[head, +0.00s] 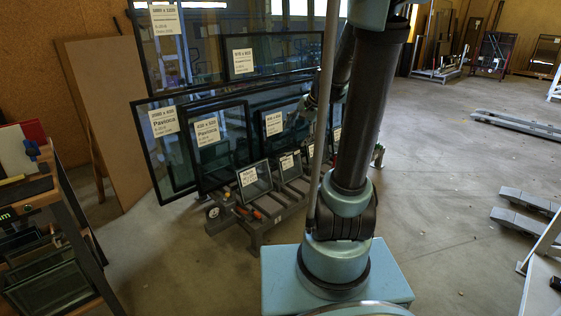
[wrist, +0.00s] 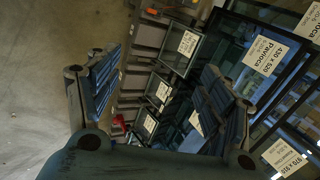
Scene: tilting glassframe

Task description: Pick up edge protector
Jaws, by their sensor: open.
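I cannot make out for certain which thing is the edge protector. Small red and orange items (head: 250,212) lie on the low grey rack in front of the glass panes, in the head view. A red item (wrist: 117,123) and a small orange one also show on the rack in the wrist view. My gripper (wrist: 160,66) is open, its two fingers wide apart, with nothing between them. It points towards the rack and small labelled panes. In the head view my arm hides most of the gripper.
Large dark-framed glass panes (head: 220,118) with white labels lean behind small framed panes (head: 255,182) on the grey rack (head: 272,222). A wooden board (head: 105,110) and a shelf cart (head: 62,232) stand left. The concrete floor at right is largely open, with pallet forks (head: 520,122).

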